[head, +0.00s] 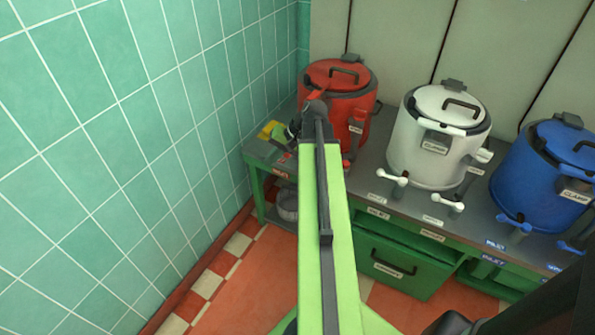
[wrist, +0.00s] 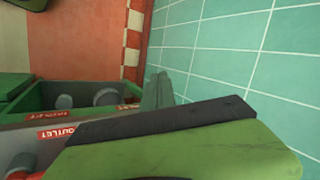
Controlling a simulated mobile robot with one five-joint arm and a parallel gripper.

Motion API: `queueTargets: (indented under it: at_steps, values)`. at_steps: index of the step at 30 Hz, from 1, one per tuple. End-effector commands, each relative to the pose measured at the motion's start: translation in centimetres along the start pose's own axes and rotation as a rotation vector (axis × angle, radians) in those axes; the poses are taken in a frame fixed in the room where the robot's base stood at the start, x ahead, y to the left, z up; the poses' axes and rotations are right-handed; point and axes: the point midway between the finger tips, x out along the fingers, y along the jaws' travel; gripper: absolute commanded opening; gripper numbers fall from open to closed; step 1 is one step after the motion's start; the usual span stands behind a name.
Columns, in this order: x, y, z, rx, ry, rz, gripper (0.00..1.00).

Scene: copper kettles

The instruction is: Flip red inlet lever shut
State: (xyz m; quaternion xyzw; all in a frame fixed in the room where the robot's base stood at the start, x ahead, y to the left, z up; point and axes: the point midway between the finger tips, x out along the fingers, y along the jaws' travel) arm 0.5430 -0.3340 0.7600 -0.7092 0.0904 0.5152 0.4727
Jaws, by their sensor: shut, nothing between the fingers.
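The red kettle (head: 340,88) stands at the left end of the bench. A small red part (head: 287,156), which looks like the inlet lever, shows low beside my gripper (head: 291,131); my arm and gripper hide much of it, and its angle cannot be told. Another red valve part (head: 348,165) shows right of my arm. In the wrist view, my gripper's fingers (wrist: 160,88) are together and empty, over the bench edge. A red OUTLET label (wrist: 57,133) and red part (wrist: 22,168) show at lower left; the inlet lever does not show clearly there.
A yellow item (head: 269,129) lies on the bench's left corner. The white kettle (head: 437,135) and blue kettle (head: 548,175) stand to the right, with levers in front. A green drawer (head: 395,262) is below. The tiled wall (head: 130,140) is close on the left.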

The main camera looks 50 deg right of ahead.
Motion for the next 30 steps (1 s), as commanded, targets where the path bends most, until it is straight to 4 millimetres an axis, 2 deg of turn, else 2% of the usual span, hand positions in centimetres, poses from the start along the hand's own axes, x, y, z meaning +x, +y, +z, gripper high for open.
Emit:
queueTargets:
  at_steps: [1, 3, 6, 9, 13, 22, 26, 30]
  values:
    - [-0.5, 4.8, -2.0, 0.082, 0.058, -0.057, 0.00]
    - [-2.9, 8.9, -3.8, 0.171, 0.129, -0.134, 0.00]
    - [-6.0, 13.7, -5.3, 0.264, 0.217, -0.221, 0.00]
    - [-8.3, 16.5, -6.0, 0.319, 0.275, -0.276, 0.00]
    - [-9.7, 17.8, -6.3, 0.345, 0.306, -0.305, 0.00]
    - [-9.8, 17.7, -6.2, 0.345, 0.306, -0.305, 0.00]
    - [-8.7, 17.7, -6.5, 0.345, 0.304, -0.305, 0.00]
    - [-6.0, 17.3, -7.4, 0.343, 0.304, -0.304, 0.00]
